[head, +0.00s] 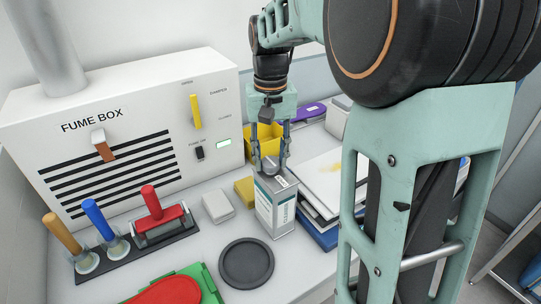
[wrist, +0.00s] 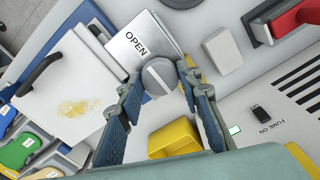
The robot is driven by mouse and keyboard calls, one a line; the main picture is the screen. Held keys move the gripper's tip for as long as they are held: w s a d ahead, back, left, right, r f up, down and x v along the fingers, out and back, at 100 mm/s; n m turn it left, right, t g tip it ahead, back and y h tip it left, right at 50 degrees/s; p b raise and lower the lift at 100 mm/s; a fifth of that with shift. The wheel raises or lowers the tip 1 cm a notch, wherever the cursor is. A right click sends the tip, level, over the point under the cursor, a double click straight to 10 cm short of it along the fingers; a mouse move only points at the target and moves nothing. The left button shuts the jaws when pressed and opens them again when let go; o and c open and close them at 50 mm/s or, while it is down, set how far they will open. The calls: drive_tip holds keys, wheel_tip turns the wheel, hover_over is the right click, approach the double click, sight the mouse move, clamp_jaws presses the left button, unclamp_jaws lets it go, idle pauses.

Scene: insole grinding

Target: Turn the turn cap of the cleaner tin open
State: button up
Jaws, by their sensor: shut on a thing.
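The cleaner tin (head: 277,212) is a grey-white box with green lettering, upright on the bench in the head view. Its grey round turn cap (head: 270,168) is on top. In the wrist view the cap (wrist: 160,77) has a slot mark across it, and the tin's top plate (wrist: 138,42) reads "OPEN". My gripper (head: 269,164) points down from above, its fingers on either side of the cap. In the wrist view my gripper (wrist: 160,74) has its fingertips at the cap's two sides, shut on it. The tin's lower back is hidden.
A black round dish (head: 246,264) lies in front of the tin. A white block (head: 218,207) and yellow sponge (head: 244,191) are at its left. Papers and folders (head: 322,180) lie close at its right. A yellow bin (head: 262,141) stands behind; the fume box (head: 120,130) stands at left.

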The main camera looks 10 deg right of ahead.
sight(271, 161)
drive_tip(key=o, duration=1.2)
drive_tip(key=shift+c, duration=0.2)
wheel_tip(271, 161, up, 12)
